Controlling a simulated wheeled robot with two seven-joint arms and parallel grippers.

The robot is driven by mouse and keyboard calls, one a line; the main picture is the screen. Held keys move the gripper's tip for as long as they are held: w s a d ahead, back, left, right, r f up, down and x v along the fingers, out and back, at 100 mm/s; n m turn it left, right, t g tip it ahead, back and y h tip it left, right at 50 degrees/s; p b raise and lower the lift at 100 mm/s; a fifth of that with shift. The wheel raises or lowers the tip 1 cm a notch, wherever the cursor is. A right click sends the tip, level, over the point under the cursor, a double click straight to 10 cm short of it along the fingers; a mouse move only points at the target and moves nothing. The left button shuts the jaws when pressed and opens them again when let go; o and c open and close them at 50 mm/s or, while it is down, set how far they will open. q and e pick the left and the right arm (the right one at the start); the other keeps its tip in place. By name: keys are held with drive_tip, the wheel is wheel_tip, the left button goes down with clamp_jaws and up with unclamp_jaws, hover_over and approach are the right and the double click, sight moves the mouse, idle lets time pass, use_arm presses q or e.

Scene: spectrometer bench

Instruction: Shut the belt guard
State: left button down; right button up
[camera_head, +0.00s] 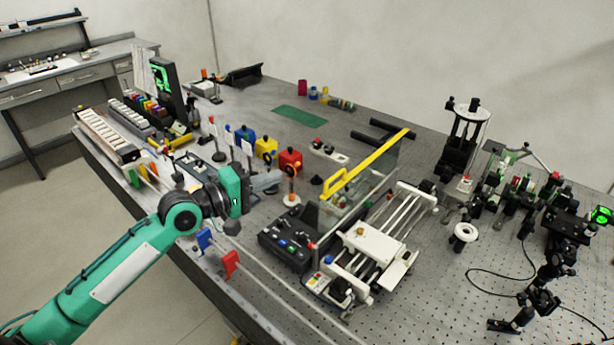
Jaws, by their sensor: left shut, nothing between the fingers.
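The belt guard is a clear panel with a yellow top edge and a yellow handle (335,183). It stands raised, tilted up along the far side of the white belt unit (375,243), whose rails and rollers lie uncovered in front of it. My left gripper (272,181) reaches in from the left, shut and empty. It is left of the yellow handle and apart from it, beside the red block on a stand. My right gripper is not in view.
The red block (290,160) stands close by the left fingertips. A black control box (287,245) sits left of the belt unit. Blue and red clips (230,264) are along the front edge. Optical mounts crowd the right side; perforated bench (430,290) lies bare between.

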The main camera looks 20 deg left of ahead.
use_arm(q)
drive_tip(key=w+d+f+p, duration=0.1)
drive_tip(key=w+d+p, duration=0.5)
drive_tip(key=d, duration=0.3)
drive_tip(key=shift+w+f+p, duration=0.2)
drive_tip(key=shift+w+p, duration=0.2)
drive_tip(key=shift+d, duration=0.1)
